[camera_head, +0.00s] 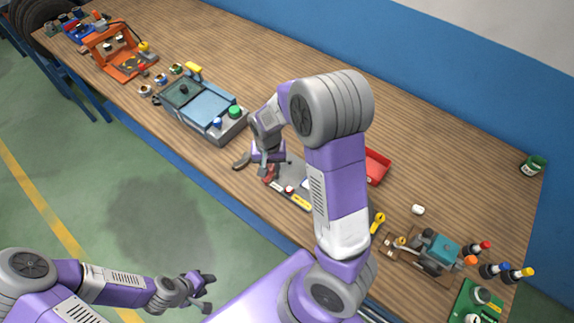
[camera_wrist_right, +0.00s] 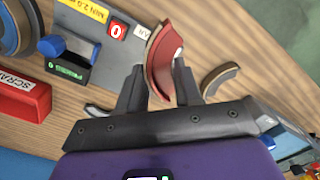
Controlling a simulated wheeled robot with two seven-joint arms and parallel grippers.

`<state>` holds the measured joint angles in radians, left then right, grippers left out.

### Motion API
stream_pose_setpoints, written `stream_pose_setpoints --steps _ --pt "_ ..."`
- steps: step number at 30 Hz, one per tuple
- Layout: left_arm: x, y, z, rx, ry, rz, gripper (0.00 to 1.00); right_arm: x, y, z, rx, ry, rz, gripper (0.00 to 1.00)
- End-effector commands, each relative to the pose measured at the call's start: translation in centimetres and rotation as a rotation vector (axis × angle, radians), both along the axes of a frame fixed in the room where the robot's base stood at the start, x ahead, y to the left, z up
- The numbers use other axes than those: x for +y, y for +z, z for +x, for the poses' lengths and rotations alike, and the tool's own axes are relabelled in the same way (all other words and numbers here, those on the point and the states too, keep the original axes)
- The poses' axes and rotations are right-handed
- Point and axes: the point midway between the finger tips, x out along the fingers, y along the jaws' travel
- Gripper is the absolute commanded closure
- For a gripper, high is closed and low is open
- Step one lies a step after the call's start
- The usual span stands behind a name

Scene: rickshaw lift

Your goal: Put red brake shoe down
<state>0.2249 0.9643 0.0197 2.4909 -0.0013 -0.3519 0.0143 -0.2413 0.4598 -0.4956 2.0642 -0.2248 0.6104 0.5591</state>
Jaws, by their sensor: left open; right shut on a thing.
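The red brake shoe (camera_wrist_right: 163,62) is a curved red piece held between the two fingers of my right gripper (camera_wrist_right: 158,84) in the right wrist view. It is beside a grey plate (camera_wrist_right: 85,32) that carries a yellow label and a red "0" tag; I cannot tell whether it touches the plate or the table. In the head view my right gripper (camera_head: 267,163) is low over the table near the plate's left end, and the red shoe (camera_head: 269,172) shows small there. My left gripper (camera_head: 199,292) is open and empty over the floor, away from the table.
A grey curved shoe (camera_wrist_right: 219,78) lies on the wood beside the gripper; it also shows in the head view (camera_head: 241,160). A red scrap bin (camera_wrist_right: 22,97) and a small caliper-like gauge (camera_wrist_right: 68,58) stand near the plate. A blue-lidded machine (camera_head: 200,104) stands left of my right gripper.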

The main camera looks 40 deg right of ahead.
Motion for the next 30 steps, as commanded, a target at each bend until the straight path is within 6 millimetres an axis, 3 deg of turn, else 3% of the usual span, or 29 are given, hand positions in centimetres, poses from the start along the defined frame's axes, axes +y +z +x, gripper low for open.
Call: stream_pose_setpoints --steps 1,3,8,16,23,30 --pt "0.0 1.5 0.0 0.0 0.0 0.0 0.57 -2.0 1.6 -0.2 -0.002 -0.123 -0.001 1.0" --pt "0.0 2.5 0.0 0.0 0.0 0.0 0.57 -4.3 2.6 -0.6 -0.002 -0.283 -0.002 1.0" --pt "0.0 3.3 0.0 0.0 0.0 0.0 0.57 -7.2 3.3 -1.5 -0.002 -0.503 -0.003 1.0" --pt "0.0 2.1 0.0 0.0 0.0 0.0 0.57 -7.6 -1.7 -1.7 0.001 -0.537 -0.004 1.0" --pt "0.0 1.8 0.0 0.0 0.0 0.0 0.57 -7.6 -3.5 -1.6 -0.002 -0.533 -0.003 1.0" --pt "0.0 1.3 0.0 0.0 0.0 0.0 0.57 -7.6 -6.5 -1.6 -0.002 -0.532 -0.003 1.0"
